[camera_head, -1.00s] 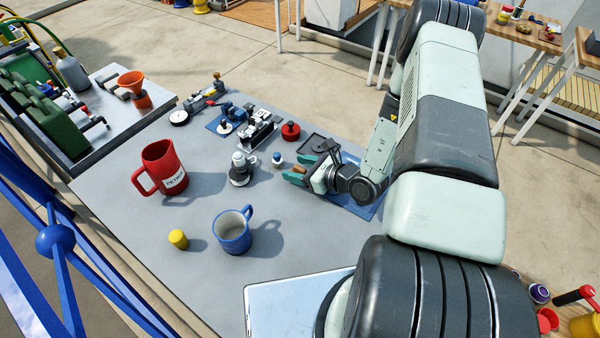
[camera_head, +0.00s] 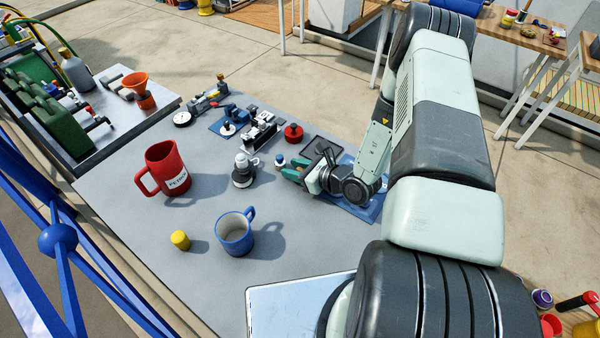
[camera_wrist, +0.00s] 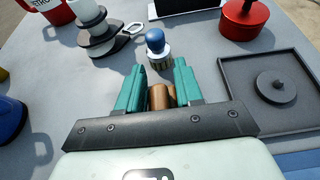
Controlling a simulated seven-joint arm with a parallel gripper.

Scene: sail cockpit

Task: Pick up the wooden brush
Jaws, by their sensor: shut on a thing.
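My gripper (camera_head: 288,173) has teal fingers and is low over the right part of the grey table. In the wrist view its fingers (camera_wrist: 159,70) are shut on a brown wooden piece (camera_wrist: 161,97), which I take to be the wooden brush. Only its rounded brown part shows between the fingers; the rest is hidden. I cannot tell whether it touches the table. A small blue-knobbed piece with a pale ribbed base (camera_wrist: 157,44) stands just beyond the fingertips, apart from them.
A dark square tray (camera_wrist: 300,100) is right of the fingers, with a red lidded pot (camera_wrist: 243,20) beyond. A winch-like fitting (camera_head: 243,170), red mug (camera_head: 166,169), blue mug (camera_head: 234,233) and yellow cylinder (camera_head: 180,240) stand left.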

